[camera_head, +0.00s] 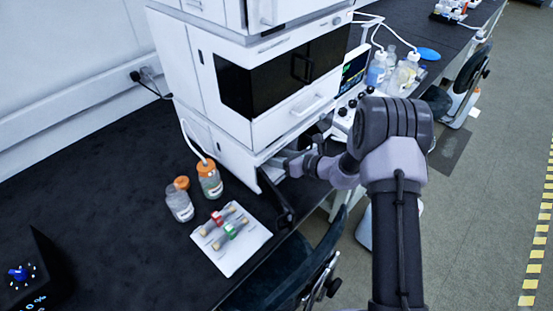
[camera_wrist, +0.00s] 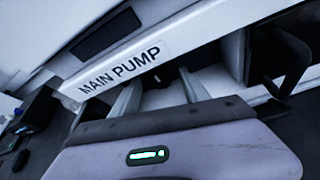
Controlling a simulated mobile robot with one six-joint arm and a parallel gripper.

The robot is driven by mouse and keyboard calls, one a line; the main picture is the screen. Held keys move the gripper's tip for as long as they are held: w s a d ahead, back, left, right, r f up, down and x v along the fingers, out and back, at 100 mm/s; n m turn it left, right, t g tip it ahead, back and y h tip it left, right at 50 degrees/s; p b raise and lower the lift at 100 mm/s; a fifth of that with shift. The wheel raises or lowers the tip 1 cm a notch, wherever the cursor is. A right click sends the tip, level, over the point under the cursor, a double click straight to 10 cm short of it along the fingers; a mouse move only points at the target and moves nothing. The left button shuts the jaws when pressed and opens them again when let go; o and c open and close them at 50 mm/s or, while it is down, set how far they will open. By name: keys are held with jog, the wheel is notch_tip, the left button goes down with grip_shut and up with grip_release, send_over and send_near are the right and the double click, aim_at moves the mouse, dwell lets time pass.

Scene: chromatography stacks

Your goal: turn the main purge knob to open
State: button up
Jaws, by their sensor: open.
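The main pump unit is the lowest white module of the stack (camera_head: 219,143). Its label "MAIN PUMP" (camera_wrist: 119,68) shows in the wrist view, tilted, just beyond my fingers. My gripper (camera_wrist: 157,88) is open, its two pale fingers apart and pointing at the white front below the label. A small dark spot shows between the fingertips; I cannot tell whether it is the purge knob. The knob is not clearly visible in either view. In the head view my gripper is at the front of the lowest module, partly hidden by my own wrist.
A black angled panel (camera_head: 276,200) sticks out at the module's front, close to my gripper. Orange-capped bottles (camera_head: 209,180) and a white tray (camera_head: 232,243) with small fittings stand on the dark bench to the left. Bottles (camera_head: 402,76) stand beyond my arm.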

grip_shut()
dwell(0.4)
jog(key=m+g+y+p, duration=0.1)
jog(key=m, duration=0.1)
jog(key=shift+w+d+m+y, duration=0.1)
jog(key=shift+w+m+y, duration=0.05)
jog(key=shift+m+y, duration=0.25)
jog(key=m+y, duration=0.1)
jog(key=m+g, duration=0.1)
jog(key=m, duration=0.1)
jog(key=shift+f+y, duration=0.25)
jog(key=shift+y, duration=0.15)
jog(key=m+b, duration=0.1)
jog(key=m, duration=0.1)
jog(key=m+y+b, duration=0.1)
jog(key=m, duration=0.1)
jog(key=shift+f+y, duration=0.15)
jog(key=shift+y, duration=0.15)
jog(key=m+b, duration=0.1)
jog(key=m, duration=0.1)
jog(key=m+y+b, duration=0.1)
jog(key=m, duration=0.1)
jog(key=shift+t+y, duration=0.3)
jog(key=shift+t, duration=0.1)
jog(key=shift+m, duration=0.4)
